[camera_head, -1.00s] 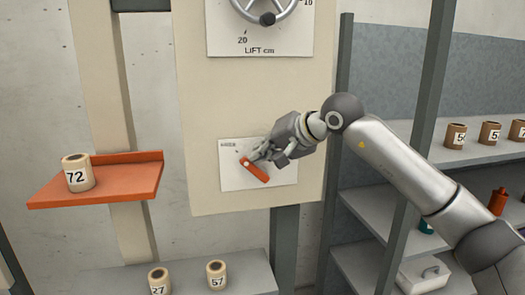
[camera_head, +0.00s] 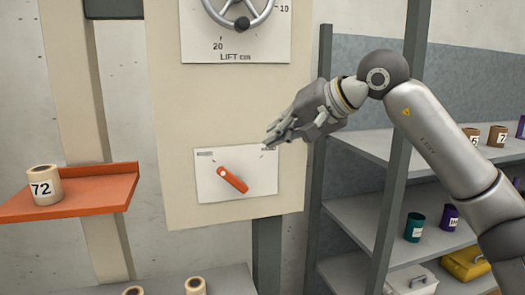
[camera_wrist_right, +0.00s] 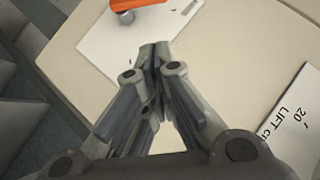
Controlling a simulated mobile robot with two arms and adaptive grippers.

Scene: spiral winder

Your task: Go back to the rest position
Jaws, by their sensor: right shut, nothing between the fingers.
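My right gripper (camera_head: 272,138) is in front of the beige panel, above and to the right of the orange lever (camera_head: 233,180). Its fingers are shut with nothing between them, and it is apart from the lever. In the right wrist view the closed fingertips (camera_wrist_right: 155,47) point toward the white lever plate (camera_wrist_right: 100,45), with part of the orange lever (camera_wrist_right: 135,5) at the top edge. The lever slants from upper left to lower right on its plate. My left gripper is not in view.
A handwheel (camera_head: 240,10) on a LIFT cm plate is above. An orange shelf (camera_head: 110,195) at left holds a roll marked 72 (camera_head: 44,185). Grey posts and shelves (camera_head: 360,215) with rolls, cans and boxes stand at right, behind my right arm.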

